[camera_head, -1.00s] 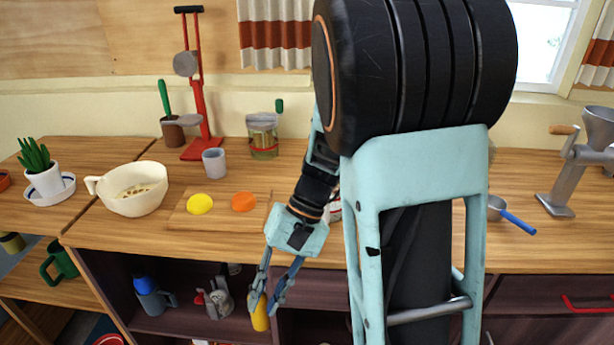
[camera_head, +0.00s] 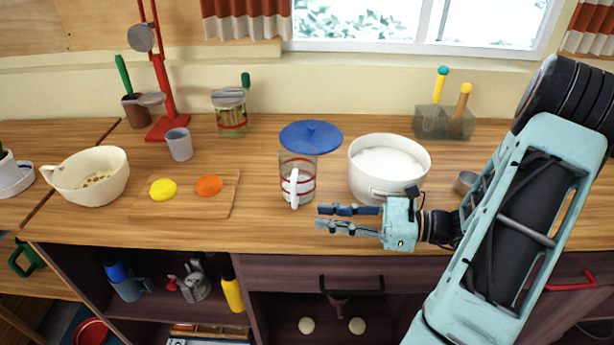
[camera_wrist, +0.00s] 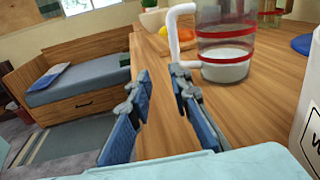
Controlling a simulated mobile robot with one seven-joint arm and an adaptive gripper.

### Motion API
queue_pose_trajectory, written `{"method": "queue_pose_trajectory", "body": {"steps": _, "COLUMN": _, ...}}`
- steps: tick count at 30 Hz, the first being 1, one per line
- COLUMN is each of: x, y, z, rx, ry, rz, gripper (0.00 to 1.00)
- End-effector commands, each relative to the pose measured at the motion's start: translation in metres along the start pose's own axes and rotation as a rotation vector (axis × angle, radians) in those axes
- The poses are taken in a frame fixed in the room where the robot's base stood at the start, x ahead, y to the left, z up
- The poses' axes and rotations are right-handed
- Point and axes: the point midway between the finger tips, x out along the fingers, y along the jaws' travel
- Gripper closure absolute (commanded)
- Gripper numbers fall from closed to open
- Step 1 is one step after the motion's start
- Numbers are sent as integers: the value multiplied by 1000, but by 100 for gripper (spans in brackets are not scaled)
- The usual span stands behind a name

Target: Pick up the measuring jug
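The measuring jug (camera_head: 302,168) is clear with red bands and a white handle (camera_head: 293,189) facing the counter's front. It stands upright on the counter. In the wrist view the jug (camera_wrist: 224,42) is at the upper right, its top cut off, with something white in its base. My gripper (camera_head: 320,216) is open and empty, level with the counter's front edge, to the right of the jug and in front of it, pointing left. In the wrist view the fingertips (camera_wrist: 160,78) are apart, with the jug beyond the right finger.
A blue lid (camera_head: 311,135) appears to lie behind the jug. A white pot (camera_head: 388,168) stands close right of it. A cutting board (camera_head: 225,202) with yellow and orange pieces lies left. A drawer handle (camera_head: 351,291) is below. Counter between jug and board is free.

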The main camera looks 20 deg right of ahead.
Motion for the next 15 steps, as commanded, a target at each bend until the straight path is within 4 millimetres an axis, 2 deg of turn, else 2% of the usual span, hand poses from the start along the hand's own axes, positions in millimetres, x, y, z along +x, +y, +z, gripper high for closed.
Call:
{"method": "queue_pose_trajectory", "body": {"steps": 3, "x": -12, "y": -9, "z": 3, "rx": 43, "ry": -41, "rz": -62, "gripper": 81}}
{"method": "queue_pose_trajectory", "body": {"steps": 7, "x": -14, "y": -13, "z": 5, "rx": 62, "ry": -62, "rz": -88, "gripper": 81}}
{"method": "queue_pose_trajectory", "body": {"steps": 15, "x": 26, "y": -17, "z": 8, "rx": 66, "ry": -65, "rz": -90, "gripper": 81}}
